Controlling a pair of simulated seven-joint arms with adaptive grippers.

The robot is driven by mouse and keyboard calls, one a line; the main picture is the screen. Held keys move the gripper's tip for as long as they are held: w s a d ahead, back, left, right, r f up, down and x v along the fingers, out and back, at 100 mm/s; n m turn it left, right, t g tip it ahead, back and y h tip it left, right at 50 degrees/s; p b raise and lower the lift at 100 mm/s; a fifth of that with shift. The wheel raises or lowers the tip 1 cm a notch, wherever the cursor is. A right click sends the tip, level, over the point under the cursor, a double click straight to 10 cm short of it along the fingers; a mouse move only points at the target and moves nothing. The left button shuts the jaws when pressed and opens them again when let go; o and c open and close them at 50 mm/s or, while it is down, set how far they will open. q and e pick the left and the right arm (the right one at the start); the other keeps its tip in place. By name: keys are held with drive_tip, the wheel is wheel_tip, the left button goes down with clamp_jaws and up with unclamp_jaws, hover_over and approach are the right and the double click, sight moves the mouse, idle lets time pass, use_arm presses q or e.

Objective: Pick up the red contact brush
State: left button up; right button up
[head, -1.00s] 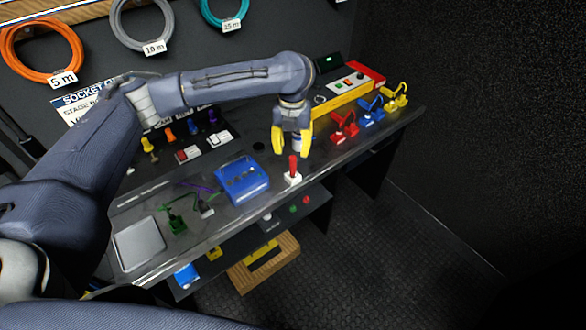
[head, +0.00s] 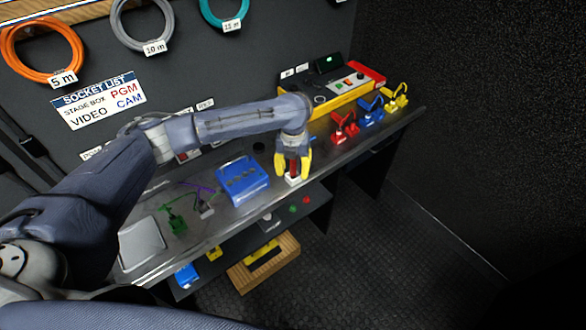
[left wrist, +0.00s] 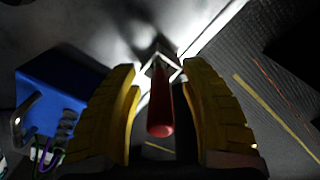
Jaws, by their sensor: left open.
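The red contact brush (left wrist: 160,112) stands upright in a small white holder (head: 292,181) near the front edge of the bench. My left gripper (head: 293,176) is open and points down over it. In the left wrist view, its yellow fingers (left wrist: 161,110) are on both sides of the red handle, with gaps visible between handle and fingers. In the head view the fingers partly hide the brush. My right gripper is not in view.
A blue box (head: 243,182) stands left of the brush on the bench. Red (head: 344,128), blue (head: 371,110) and yellow (head: 396,97) connectors lie to the right. A yellow-sided control panel (head: 345,95) stands behind. The bench's front edge is close to the brush.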

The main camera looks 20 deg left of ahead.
use_arm(q)
drive_tip(key=shift+f, duration=0.4)
drive_tip(key=shift+o, duration=0.2)
clamp_jaws()
